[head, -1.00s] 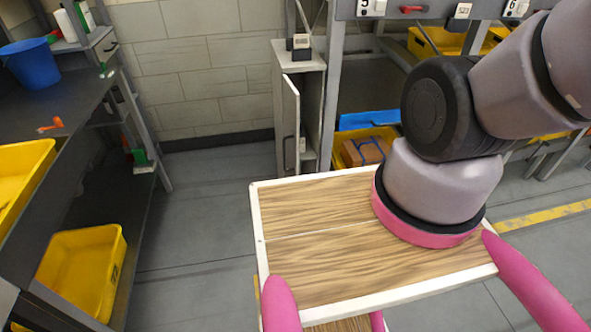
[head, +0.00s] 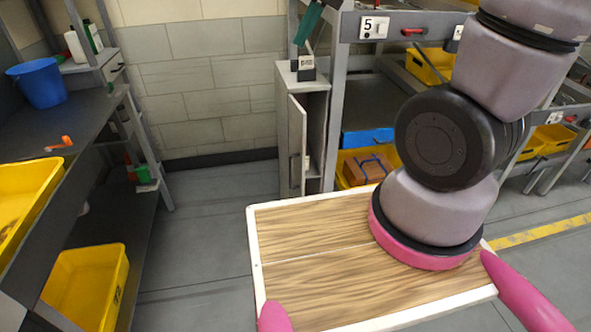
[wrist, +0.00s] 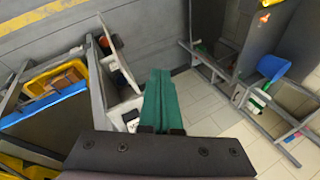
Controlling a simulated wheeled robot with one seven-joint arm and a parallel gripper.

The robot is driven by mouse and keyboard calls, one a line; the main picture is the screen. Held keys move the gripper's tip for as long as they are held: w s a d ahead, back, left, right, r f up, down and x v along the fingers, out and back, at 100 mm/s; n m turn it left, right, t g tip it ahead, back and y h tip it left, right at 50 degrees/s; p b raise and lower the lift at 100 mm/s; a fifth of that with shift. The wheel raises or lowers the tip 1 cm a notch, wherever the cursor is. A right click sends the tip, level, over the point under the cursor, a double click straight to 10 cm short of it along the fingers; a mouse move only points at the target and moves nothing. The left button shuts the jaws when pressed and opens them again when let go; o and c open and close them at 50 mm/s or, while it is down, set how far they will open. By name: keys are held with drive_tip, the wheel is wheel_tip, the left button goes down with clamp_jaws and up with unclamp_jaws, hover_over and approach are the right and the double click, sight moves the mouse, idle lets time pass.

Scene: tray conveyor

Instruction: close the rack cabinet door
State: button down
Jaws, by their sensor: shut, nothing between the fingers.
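The rack cabinet (head: 315,120) is a narrow grey cabinet against the rack, centre of the head view. Its door (head: 297,147) stands partly open, swung out toward me, with a dark handle on its outer face. A dark gap with shelves shows to the right of the door. In the wrist view the door (wrist: 121,62) sticks out from the cabinet. My gripper (head: 300,40) shows green fingers above the cabinet top in the head view. In the wrist view the fingers (wrist: 160,75) are together and empty, beside the cabinet, apart from the door.
A small black device (head: 306,68) stands on the cabinet top. A rack with a blue box (head: 367,137) and yellow bins is to the right. A dark workbench with a blue bucket (head: 40,84) is at left. The floor before the cabinet is clear.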

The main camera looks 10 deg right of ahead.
drive_tip(key=w+a+f+g+h, duration=0.1)
drive_tip(key=w+a+f, duration=0.15)
drive_tip(key=f, duration=0.25)
drive_tip(key=w+a+f+g, duration=0.1)
drive_tip(key=a+f, duration=0.2)
drive_tip(key=f, duration=0.3)
drive_tip(key=n+t+h, duration=0.4)
drive_tip(key=h, duration=0.5)
approach(300, 172)
wheel_tip(300, 172, down, 3)
drive_tip(key=w, duration=0.2)
drive_tip(key=shift+s+d+f, duration=0.1)
drive_tip(key=shift+d, duration=1)
drive_tip(key=shift+d, duration=0.1)
